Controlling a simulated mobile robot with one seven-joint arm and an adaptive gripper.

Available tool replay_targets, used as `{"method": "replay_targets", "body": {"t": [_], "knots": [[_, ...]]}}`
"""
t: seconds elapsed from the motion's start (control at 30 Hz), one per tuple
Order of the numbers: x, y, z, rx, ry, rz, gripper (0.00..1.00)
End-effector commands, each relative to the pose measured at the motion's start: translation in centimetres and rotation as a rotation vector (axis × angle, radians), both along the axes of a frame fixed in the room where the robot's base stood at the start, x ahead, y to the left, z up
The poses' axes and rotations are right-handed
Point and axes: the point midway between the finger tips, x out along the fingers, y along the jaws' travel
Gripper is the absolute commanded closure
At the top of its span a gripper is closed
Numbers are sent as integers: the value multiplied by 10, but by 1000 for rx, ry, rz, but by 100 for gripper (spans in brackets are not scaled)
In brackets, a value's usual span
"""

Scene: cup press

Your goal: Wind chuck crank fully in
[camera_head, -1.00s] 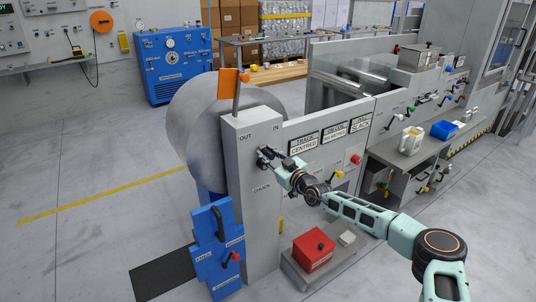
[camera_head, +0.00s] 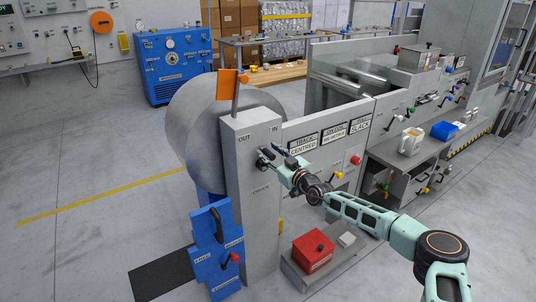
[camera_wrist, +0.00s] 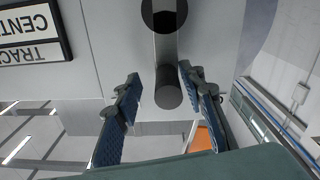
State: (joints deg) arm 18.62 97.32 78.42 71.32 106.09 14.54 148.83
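The chuck crank (camera_head: 263,157) sits on the front of the grey column, below the OUT and IN labels and above the CHUCK label. In the wrist view its dark round hub is at the top, and a grey arm runs down to the crank's round handle (camera_wrist: 168,97). My gripper (camera_head: 276,157) is at the crank. In the wrist view, my gripper (camera_wrist: 163,92) has one blue-padded finger on each side of the handle, with gaps visible on both sides. It is open and not clamped. In the head view my gripper partly hides the crank.
A large grey drum (camera_head: 195,130) is behind the column. A lever with an orange top (camera_head: 228,82) stands above it. A blue pedal unit (camera_head: 217,250) is at lower left. A red box (camera_head: 313,251) sits low at right. Label plates and a red button (camera_head: 355,160) are right of the crank.

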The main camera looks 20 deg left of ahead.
Motion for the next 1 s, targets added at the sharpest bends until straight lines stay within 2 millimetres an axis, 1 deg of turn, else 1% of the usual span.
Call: {"method": "replay_targets", "body": {"t": [0.3, 0.47, 0.67, 1.0], "knots": [[-3, 2, -4, -3, 6, 6, 64], [-8, -4, -4, -2, 7, 7, 64], [-25, -26, -4, -3, 7, 5, 64], [-63, -71, -4, -2, 7, 2, 64]]}}
